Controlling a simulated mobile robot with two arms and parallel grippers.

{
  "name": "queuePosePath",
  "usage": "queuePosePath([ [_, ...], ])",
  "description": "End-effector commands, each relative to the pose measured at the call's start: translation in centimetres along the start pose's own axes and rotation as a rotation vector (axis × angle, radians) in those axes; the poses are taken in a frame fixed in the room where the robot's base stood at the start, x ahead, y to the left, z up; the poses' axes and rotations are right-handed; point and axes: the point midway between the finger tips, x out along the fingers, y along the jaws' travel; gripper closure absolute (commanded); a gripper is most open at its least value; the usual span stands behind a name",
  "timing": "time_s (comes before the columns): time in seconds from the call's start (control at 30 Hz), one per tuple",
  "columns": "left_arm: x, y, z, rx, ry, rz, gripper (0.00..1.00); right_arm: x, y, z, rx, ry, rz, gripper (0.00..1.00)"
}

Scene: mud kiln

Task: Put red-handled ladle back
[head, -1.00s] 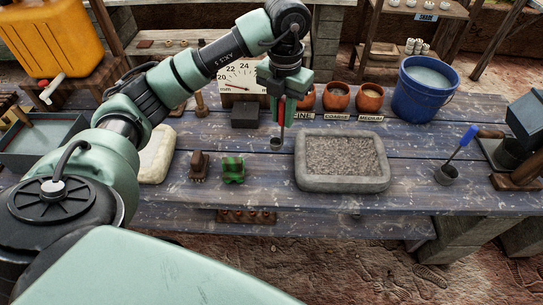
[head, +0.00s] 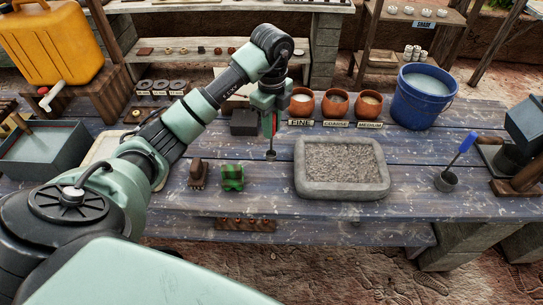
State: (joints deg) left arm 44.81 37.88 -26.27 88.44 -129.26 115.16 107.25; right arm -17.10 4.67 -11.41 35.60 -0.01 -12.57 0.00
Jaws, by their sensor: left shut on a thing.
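My left gripper (head: 269,112) is shut on the red-handled ladle (head: 270,154) and points down. The red handle shows between and just below the fingers, and the small dark cup hangs at the bottom. The ladle is upright, left of the grey stone tray and in front of the clay pots. I cannot tell how far its cup is above the table. My right gripper does not show.
Three clay pots (head: 335,103) with labels stand behind the tray (head: 342,190), beside a blue bucket (head: 424,93). A dark block (head: 244,122) is just left of the gripper. A brown figure (head: 198,174) and a green one (head: 232,177) stand front left. My arm hides things behind it.

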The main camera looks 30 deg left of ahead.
Motion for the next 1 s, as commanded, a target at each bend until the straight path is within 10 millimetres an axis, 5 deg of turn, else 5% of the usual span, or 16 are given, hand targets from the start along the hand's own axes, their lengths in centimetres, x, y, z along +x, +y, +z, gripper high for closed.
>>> queuePosePath([
  [0.1,3.6,0.2,-0.2,0.001,0.005,0.006,1.0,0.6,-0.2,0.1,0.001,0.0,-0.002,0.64],
  [0.63,10.4,0.1,-0.1,0.001,0.002,0.003,1.0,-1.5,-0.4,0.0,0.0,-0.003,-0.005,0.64],
  [1.0,11.5,0.0,0.0,0.002,-0.001,-0.001,1.0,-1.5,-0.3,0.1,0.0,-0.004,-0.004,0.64],
])
